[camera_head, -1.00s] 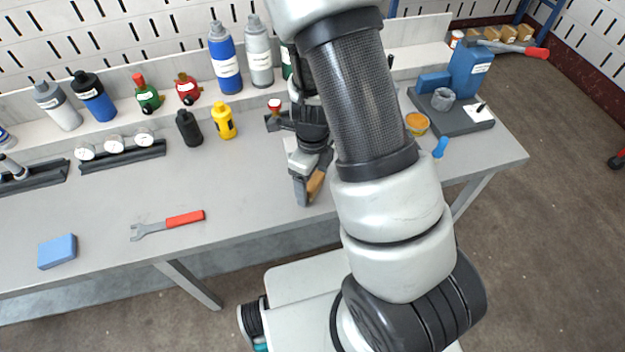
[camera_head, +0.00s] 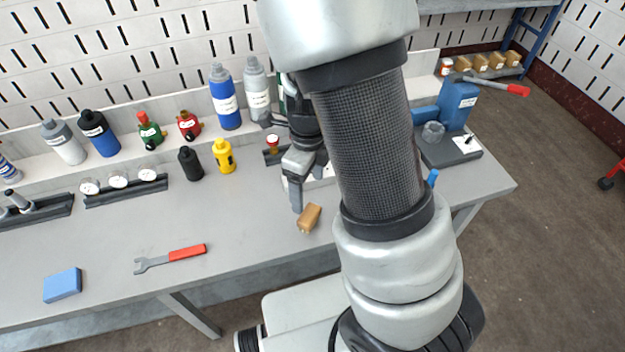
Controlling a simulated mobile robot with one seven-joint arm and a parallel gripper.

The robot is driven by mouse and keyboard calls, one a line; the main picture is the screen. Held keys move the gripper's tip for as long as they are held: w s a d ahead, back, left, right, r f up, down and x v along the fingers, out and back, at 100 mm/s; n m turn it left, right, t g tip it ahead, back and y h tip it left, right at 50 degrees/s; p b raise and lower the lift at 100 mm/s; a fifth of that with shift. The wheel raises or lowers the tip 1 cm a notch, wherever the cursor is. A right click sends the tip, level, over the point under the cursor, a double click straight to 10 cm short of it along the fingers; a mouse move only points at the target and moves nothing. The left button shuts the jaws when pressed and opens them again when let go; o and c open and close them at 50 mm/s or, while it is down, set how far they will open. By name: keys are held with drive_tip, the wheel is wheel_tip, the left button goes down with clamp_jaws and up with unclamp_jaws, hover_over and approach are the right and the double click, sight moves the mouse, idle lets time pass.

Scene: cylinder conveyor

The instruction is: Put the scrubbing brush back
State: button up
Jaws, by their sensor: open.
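A small block with a tan wooden top, which looks like the scrubbing brush (camera_head: 310,218), lies on the grey workbench (camera_head: 235,220) near its front edge. My gripper (camera_head: 302,195) is open and empty, just above and behind the brush, apart from it. One finger shows clearly; the other is partly hidden by my arm. A white tray or box (camera_head: 322,182) on the bench is mostly hidden behind my gripper and arm.
A red-handled wrench (camera_head: 170,258) and a blue sponge (camera_head: 62,285) lie at the left front. Black (camera_head: 190,163) and yellow (camera_head: 223,156) bottles stand behind. Gauges sit on a dark rack (camera_head: 125,190). A blue press (camera_head: 458,105) stands at the right. The bench's middle is clear.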

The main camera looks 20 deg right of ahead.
drive_tip(key=s+a+r+n+t+y, duration=0.1)
drive_tip(key=s+r+n+t, duration=0.1)
drive_tip(key=r+n, duration=0.6)
drive_tip(key=s+a+r+n+t+y, duration=0.1)
drive_tip(key=s+r+n, duration=0.1)
drive_tip(key=r+n, duration=0.6)
drive_tip(key=s+d+r+n+t+h, duration=0.2)
drive_tip(key=s+r+n, duration=0.5)
drive_tip(key=r+n, duration=0.3)
drive_tip(key=shift+s+n+t, duration=0.3)
drive_tip(key=shift+s, duration=0.05)
drive_tip(key=shift+d, duration=0.15)
